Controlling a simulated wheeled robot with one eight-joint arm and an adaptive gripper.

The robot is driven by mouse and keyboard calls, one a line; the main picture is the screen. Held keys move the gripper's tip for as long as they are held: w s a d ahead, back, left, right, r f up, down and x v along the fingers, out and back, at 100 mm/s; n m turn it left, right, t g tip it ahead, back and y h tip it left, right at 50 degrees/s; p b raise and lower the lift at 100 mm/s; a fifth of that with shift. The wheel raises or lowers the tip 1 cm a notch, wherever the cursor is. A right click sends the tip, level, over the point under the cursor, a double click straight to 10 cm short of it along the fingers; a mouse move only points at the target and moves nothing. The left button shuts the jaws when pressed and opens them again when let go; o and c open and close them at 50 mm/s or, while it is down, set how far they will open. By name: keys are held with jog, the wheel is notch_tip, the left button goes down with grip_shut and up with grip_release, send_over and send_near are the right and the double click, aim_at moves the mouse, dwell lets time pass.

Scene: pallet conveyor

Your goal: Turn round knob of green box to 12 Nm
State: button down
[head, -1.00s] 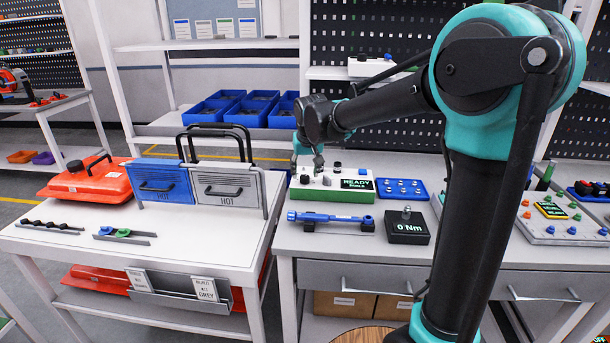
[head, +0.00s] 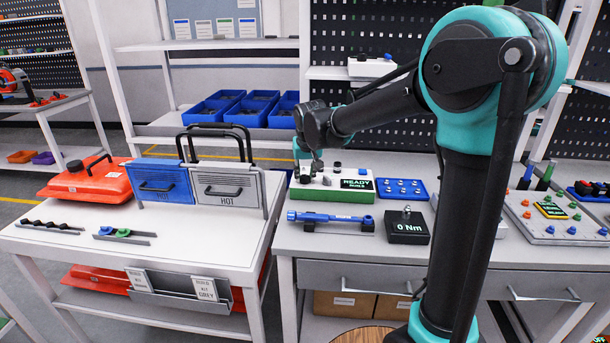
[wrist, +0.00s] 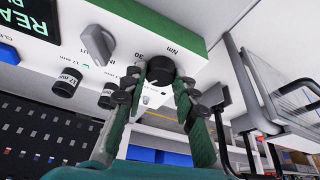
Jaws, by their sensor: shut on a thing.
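The green box (head: 361,194), with a white top and a dark READY display (head: 356,184), stands on the right bench. In the wrist view its white face (wrist: 130,22) fills the upper left. The black round knob (wrist: 160,69) sits beside the "30" and "Nm" marks. My gripper (wrist: 160,88) is shut on the round knob, a finger on each side. In the head view my gripper (head: 318,168) is at the left end of the box top. The fingers hide part of the scale, and the knob's setting cannot be read.
A grey pointer knob (wrist: 98,44) and dark sockets (wrist: 66,84) are close to my fingers. A blue torque wrench (head: 330,222) and a black "0 Nm" tester (head: 407,228) stand in front of the box. A blue tray (head: 402,189) is to its right.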

jog(key=shift+n, duration=0.3)
jog(key=n+y, duration=0.1)
jog(key=n, duration=0.1)
jog(key=n+y, duration=0.1)
jog(key=n, duration=0.2)
jog(key=shift+w+d+g, duration=0.1)
jog(key=shift+d+g, duration=0.1)
jog(key=shift+g, duration=0.2)
jog(key=n+g, duration=0.1)
jog(key=n, duration=0.2)
jog(key=n+g+y, duration=0.1)
jog(key=n, duration=0.2)
jog(key=shift+w, duration=0.1)
jog(key=c, duration=1.2)
grip_release()
jog(key=v, duration=1.2)
jog(key=shift+d, duration=0.2)
